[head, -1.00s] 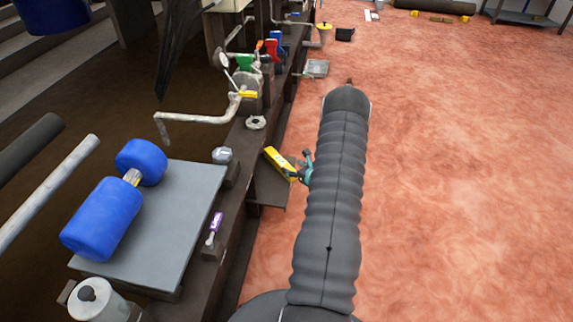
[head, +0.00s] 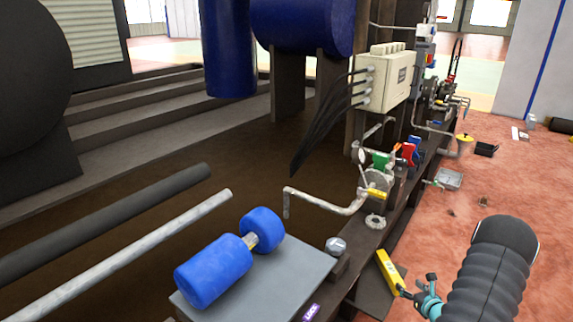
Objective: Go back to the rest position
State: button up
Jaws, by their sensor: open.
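My gripper (head: 418,285) shows small and teal with dark fingertips at the lower right of the head view, left of my dark ribbed arm. Its fingers are apart and I see nothing held between them. A yellow bar-shaped thing (head: 388,272) lies just left of the fingers, on a dark shelf. I cannot tell whether the fingers touch it. The rear of the gripper is hidden behind my arm.
Blue cylinders (head: 213,272) sit on a grey plate (head: 290,280) at the left. A bent pipe (head: 320,203), coloured valves (head: 381,162) and a pale electrical box (head: 386,80) stand farther back along the bench.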

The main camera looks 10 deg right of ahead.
jog(key=s+a+n+y, duration=0.1)
jog(key=a, duration=0.2)
jog(key=s+a+n+g+y, duration=0.1)
jog(key=a+n+y, duration=0.1)
jog(key=a, duration=0.1)
jog(key=s+a+f+n+g+y, duration=0.1)
jog(key=a+n+y, duration=0.1)
jog(key=a, duration=0.1)
jog(key=shift+a, duration=0.35)
jog(key=s+a+r+n+g+y, duration=0.2)
jog(key=s+a+r+n+g, duration=0.1)
jog(key=a+r+n, duration=0.25)
jog(key=s+a+r+n+g+y, duration=0.2)
jog(key=a+r+n+g, duration=0.1)
jog(key=a+r+n, duration=0.3)
jog(key=s+a+r+n+h+p, duration=0.1)
jog(key=s+a+r+n, duration=0.4)
jog(key=r, duration=0.6)
jog(key=s+a+r+n+h+p, duration=0.2)
jog(key=s+a+r+n+h, duration=0.2)
jog(key=a+r+n, duration=0.3)
jog(key=s+a+r+n+h+p, duration=0.1)
jog(key=s+a+r+n+h, duration=0.2)
jog(key=s+a+r+n, duration=0.4)
notch_tip(320, 180, up, 9)
jog(key=shift+f+n+p, duration=0.1)
jog(key=shift+n+p, duration=0.3)
jog(key=shift+n, duration=0.15)
